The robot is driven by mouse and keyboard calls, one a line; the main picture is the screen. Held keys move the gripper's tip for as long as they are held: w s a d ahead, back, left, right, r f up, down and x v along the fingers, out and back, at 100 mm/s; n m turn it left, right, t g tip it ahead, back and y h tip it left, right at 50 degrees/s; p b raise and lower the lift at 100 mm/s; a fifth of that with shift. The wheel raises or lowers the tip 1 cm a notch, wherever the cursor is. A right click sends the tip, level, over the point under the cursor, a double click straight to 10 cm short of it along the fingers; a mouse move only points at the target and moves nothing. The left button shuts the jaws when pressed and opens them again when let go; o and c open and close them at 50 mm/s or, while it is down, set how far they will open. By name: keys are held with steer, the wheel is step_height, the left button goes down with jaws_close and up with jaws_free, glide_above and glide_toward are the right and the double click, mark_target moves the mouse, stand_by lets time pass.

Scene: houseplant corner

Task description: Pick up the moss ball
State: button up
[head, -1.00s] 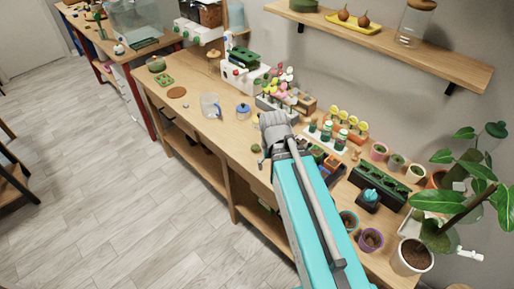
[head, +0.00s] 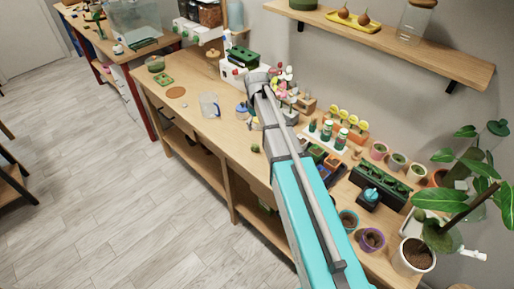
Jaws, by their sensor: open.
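The moss ball (head: 255,149) is a small dark green ball lying on the wooden bench top near its front edge. My gripper (head: 254,121) shows small and partly hidden at the end of my arm, above the ball in the picture. It is open, with nothing seen between its fingers. There is a visible gap between the gripper and the ball.
A blue-lidded pot (head: 241,109) is just left of my gripper, with a clear jug (head: 209,104) further left. Pink and white flowers (head: 284,84) stand behind. Small trays and pots crowd the bench to the right.

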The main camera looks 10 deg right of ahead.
mark_target(255, 144)
steer(key=shift+w+f, duration=0.1)
steer(key=shift+w, duration=0.05)
stand_by(0.3)
step_height(255, 144, down, 8)
steer(key=b, duration=0.8)
steer(key=shift+f+b, duration=0.2)
steer(key=shift+b, duration=0.15)
steer(key=shift+f, duration=0.1)
steer(key=shift+a+f+b, duration=0.2)
steer(key=shift+f+b, duration=2.3)
steer(key=shift+b, duration=0.1)
steer(key=shift+c, duration=0.3)
steer(key=c, duration=0.9)
